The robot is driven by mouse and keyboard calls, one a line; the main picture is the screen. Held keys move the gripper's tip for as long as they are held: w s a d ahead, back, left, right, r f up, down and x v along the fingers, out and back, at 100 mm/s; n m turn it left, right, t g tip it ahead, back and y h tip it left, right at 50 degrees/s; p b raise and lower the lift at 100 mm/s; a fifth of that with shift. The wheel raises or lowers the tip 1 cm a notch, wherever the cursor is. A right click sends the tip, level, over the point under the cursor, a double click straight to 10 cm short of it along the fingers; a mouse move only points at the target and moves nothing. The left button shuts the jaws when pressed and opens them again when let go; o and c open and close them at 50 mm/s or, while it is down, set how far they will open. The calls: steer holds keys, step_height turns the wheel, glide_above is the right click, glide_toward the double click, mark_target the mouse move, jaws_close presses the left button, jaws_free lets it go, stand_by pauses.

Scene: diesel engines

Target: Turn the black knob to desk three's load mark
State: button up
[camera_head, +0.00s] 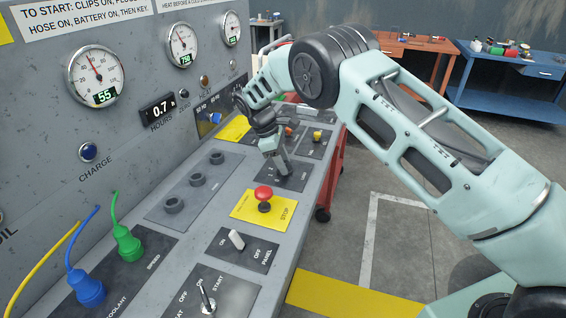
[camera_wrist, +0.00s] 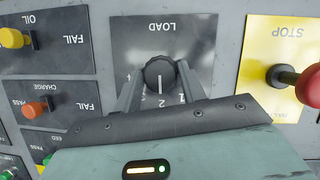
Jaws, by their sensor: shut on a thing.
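The black knob (camera_wrist: 159,72) sits on the dark LOAD plate (camera_wrist: 190,40) and carries a white line. In the wrist view the line points down toward the number 2. A 1 shows to its right, and other numbers are partly hidden by my fingers. My gripper (camera_wrist: 158,82) is shut on the knob, one finger on each side. In the head view my gripper (camera_head: 280,168) reaches down to the LOAD plate (camera_head: 291,178), and the knob itself is hidden there.
A red STOP button (camera_head: 264,194) on a yellow plate stands close by. OIL, CHARGE and other test buttons, such as the orange one (camera_wrist: 35,109), lie on the other side. The upright gauge panel (camera_head: 130,60) rises behind the desk.

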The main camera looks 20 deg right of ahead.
steer(key=m+g+y, duration=0.1)
steer(key=m, duration=0.3)
steer(key=shift+w+m+b, duration=0.1)
steer(key=shift+m+b, duration=0.2)
steer(key=shift+b, duration=0.05)
steer(key=shift+d+m+g+y, duration=0.1)
steer(key=shift+m+g+y, duration=0.5)
steer(key=shift+m, duration=1.3)
steer(key=o, duration=1)
steer(key=shift+c, duration=0.2)
